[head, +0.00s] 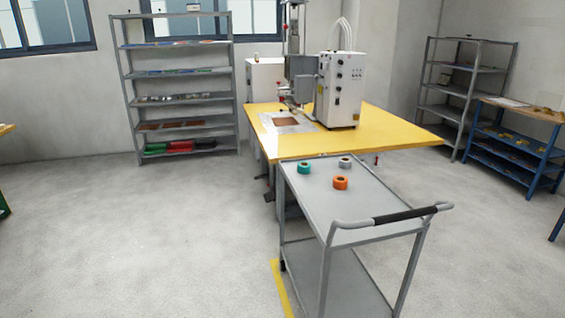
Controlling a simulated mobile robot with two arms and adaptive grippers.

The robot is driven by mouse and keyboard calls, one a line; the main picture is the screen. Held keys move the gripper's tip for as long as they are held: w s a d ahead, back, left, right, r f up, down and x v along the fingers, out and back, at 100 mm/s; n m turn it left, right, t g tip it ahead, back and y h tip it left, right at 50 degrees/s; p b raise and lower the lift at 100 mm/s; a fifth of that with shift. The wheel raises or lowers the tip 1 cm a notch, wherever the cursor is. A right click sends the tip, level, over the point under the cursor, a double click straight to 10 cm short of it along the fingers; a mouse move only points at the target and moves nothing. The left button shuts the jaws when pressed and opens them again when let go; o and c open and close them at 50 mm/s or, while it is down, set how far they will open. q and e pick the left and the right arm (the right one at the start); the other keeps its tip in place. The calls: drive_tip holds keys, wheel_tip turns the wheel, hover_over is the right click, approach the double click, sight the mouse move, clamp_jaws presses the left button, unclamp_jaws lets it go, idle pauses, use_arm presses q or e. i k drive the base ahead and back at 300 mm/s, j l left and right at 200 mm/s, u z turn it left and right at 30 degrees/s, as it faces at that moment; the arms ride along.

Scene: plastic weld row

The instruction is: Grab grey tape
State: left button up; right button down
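A grey tape roll (345,162) lies on the top shelf of a grey metal cart (325,203), near its far right edge. An orange tape roll (340,183) lies in front of it, slightly left and apart from it. A teal tape roll (304,168) lies to the left, near the cart's far left corner. Neither of my grippers shows in the head view.
The cart has a push handle with a black grip (405,215) at its near right end. Behind it stands a yellow table (390,135) with a white welding machine (339,90). A grey shelf rack (128,95) is at the back left. The floor (150,240) left of the cart is clear.

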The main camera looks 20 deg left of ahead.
sight(345, 162)
drive_tip(key=i+l+u, duration=0.15)
drive_tip(key=u, duration=0.3)
drive_tip(key=i+l+u, duration=0.15)
drive_tip(key=u, duration=0.3)
drive_tip(key=l+u, duration=0.25)
drive_tip(key=u, duration=0.25)
drive_tip(key=i+l+u, duration=0.1)
drive_tip(key=l+u, duration=0.2)
drive_tip(key=u, duration=0.15)
drive_tip(key=l, duration=0.95)
drive_tip(key=i+l, duration=0.15)
drive_tip(key=l, duration=1.7)
drive_tip(key=i+l, duration=0.1)
drive_tip(key=l, duration=0.85)
